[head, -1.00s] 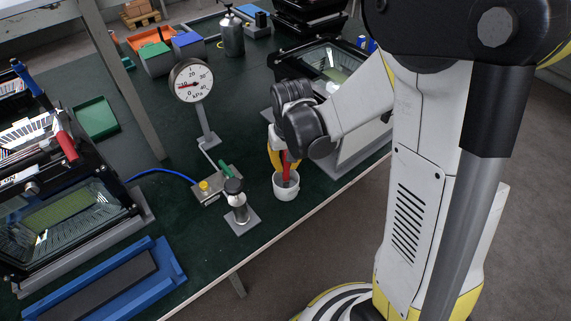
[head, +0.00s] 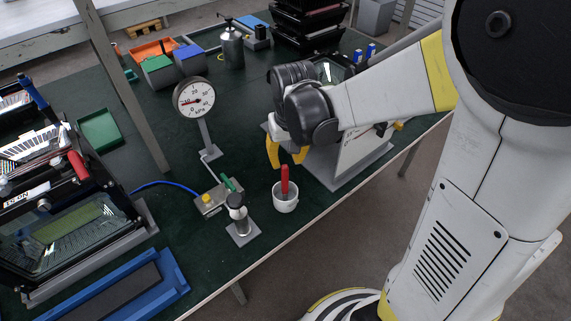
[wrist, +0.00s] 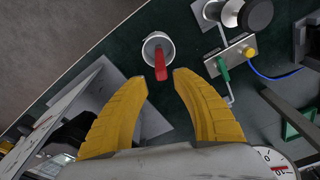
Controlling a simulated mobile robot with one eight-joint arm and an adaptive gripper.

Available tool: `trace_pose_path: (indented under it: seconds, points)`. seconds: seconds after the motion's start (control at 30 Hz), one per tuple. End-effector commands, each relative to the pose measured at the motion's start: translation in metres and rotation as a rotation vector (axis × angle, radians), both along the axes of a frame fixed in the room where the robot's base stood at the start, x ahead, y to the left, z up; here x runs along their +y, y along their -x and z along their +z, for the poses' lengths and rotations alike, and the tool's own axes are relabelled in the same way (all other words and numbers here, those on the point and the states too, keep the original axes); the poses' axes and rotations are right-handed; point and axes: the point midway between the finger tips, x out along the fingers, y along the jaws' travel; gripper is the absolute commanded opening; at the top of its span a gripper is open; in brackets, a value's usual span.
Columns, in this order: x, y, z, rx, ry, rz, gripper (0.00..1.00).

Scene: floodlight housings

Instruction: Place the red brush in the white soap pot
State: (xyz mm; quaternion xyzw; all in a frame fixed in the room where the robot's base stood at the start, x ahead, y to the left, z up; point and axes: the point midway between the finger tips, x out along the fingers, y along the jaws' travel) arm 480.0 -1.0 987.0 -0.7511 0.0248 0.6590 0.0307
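The red brush (head: 285,180) stands in the white soap pot (head: 287,203), its handle sticking up above the rim. The pot is upright on the dark green bench top near its front edge. In the wrist view the red brush (wrist: 160,62) leans out of the white pot (wrist: 149,42); its lower end is hidden inside. My gripper (head: 287,163) has its yellow fingers spread and empty, above and behind the pot in the head view. In the wrist view my gripper (wrist: 169,76) shows a gap between the fingertips, close to the handle's end.
A pressure gauge (head: 194,97) on a stand and a valve block (head: 212,201) with a blue hose are left of the pot. A small black-topped device (head: 239,217) stands close beside it.

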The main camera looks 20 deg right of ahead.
Motion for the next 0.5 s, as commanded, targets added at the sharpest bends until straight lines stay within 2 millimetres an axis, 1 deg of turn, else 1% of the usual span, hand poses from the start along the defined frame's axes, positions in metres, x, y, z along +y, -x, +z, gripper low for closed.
trace_pose_path:
  seconds: [0.03, 0.17, 0.27, 0.37, 0.5]
  points:
    - [0.000, 0.001, 0.010, 0.000, 0.000, 0.000, 0.33]
    - [0.000, 0.003, 0.021, -0.003, 0.000, 0.000, 0.33]
    - [0.000, 0.010, 0.033, -0.027, 0.001, 0.004, 0.33]
    - [0.000, 0.025, 0.054, -0.086, 0.004, 0.013, 0.33]
    - [0.000, 0.056, 0.087, -0.211, 0.010, 0.032, 0.33]
